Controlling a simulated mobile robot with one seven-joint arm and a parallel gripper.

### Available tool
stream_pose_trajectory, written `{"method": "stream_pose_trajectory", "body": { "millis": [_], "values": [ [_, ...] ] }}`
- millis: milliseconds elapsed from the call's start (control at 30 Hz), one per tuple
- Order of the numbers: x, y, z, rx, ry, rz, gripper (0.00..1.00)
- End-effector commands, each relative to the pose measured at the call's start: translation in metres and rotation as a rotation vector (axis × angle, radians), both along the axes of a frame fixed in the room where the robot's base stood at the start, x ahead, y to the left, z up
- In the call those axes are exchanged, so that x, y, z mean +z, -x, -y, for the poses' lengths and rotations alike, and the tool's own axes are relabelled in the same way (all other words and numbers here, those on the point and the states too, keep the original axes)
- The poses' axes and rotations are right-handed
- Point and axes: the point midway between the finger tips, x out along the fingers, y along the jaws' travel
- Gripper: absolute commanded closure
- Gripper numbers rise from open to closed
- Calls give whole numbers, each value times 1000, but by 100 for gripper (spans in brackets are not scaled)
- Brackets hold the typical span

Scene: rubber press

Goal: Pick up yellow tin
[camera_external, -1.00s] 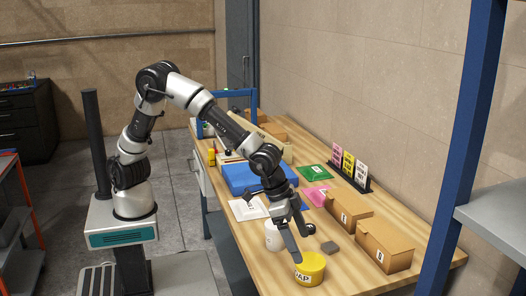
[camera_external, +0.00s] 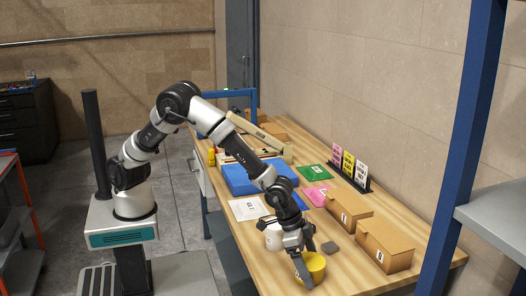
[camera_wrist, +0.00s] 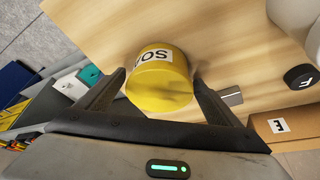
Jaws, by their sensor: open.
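The yellow tin (camera_external: 314,265) stands on the wooden bench (camera_external: 352,276) near its front end. It also shows in the wrist view (camera_wrist: 158,82), with a white label bearing dark letters. My gripper (camera_external: 305,268) is down at the tin, with one finger in front of it and partly hiding it. In the wrist view my gripper (camera_wrist: 158,85) is open, with one finger on each side of the tin. A narrow gap shows beside the tin, and I cannot tell whether either finger touches it.
A white container (camera_external: 272,236) stands just behind the gripper. Two cardboard boxes (camera_external: 385,245) stand along the wall side. A blue case (camera_external: 240,180) and a pink item (camera_external: 316,195) lie farther back. The bench's front corner is clear.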

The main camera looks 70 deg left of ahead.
Motion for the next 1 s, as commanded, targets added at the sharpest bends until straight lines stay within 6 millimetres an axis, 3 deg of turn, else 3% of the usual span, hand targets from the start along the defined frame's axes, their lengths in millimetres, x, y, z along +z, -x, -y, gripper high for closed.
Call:
{"method": "stream_pose_trajectory", "body": {
  "millis": [33,400,667,1000],
  "values": [
    [0,0,0,0,0,0,13],
    [2,-1,1,0,2,2,72],
    [6,-1,1,1,4,4,72],
    [65,-1,2,0,7,6,72]
  ]
}}
